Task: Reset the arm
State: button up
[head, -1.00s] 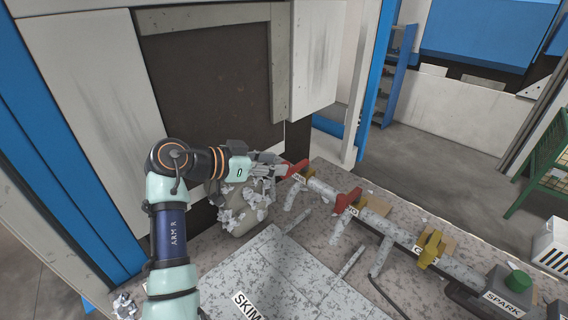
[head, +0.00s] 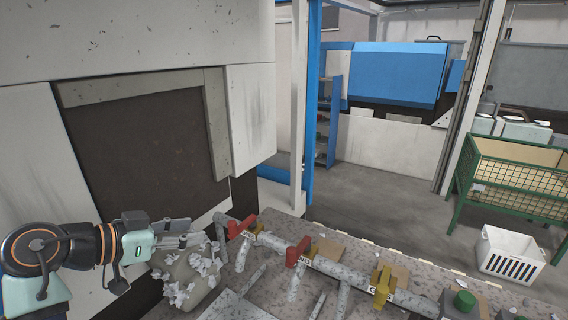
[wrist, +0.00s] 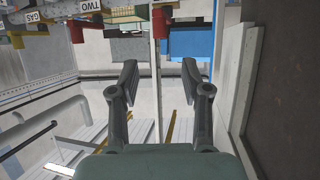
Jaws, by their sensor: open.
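My gripper (head: 196,232) is at the lower left of the head view, at the end of my arm, pointing right. In the wrist view my gripper (wrist: 158,78) shows two dark fingers spread apart with nothing between them. In the head view its tip is close to a red valve handle (head: 241,227) on a pipe; I cannot tell whether they touch. A pale sack-like lump with silvery scraps (head: 186,280) lies just below the gripper.
A second red handle (head: 298,252) and a yellow handle (head: 382,284) stand along the pipe (head: 335,270). A green button (head: 464,301) is at the right. A machine wall with a dark panel (head: 145,140) stands behind my arm. A white basket (head: 510,253) and green crate (head: 515,180) are on the floor.

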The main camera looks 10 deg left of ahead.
jog(key=s+d+f+n+y+p, duration=0.2)
jog(key=d+f+p, duration=0.15)
jog(key=d, duration=0.65)
jog(key=s+d+f+n+y+p, duration=0.1)
jog(key=d+f+y+p, duration=0.3)
jog(key=d, duration=0.7)
jog(key=s+d+r+n+t+y+p, duration=0.1)
jog(key=s+d, duration=0.5)
jog(key=s, duration=0.7)
jog(key=n+p, duration=0.1)
jog(key=n, duration=0.1)
jog(key=shift+s+r+n+t, duration=0.3)
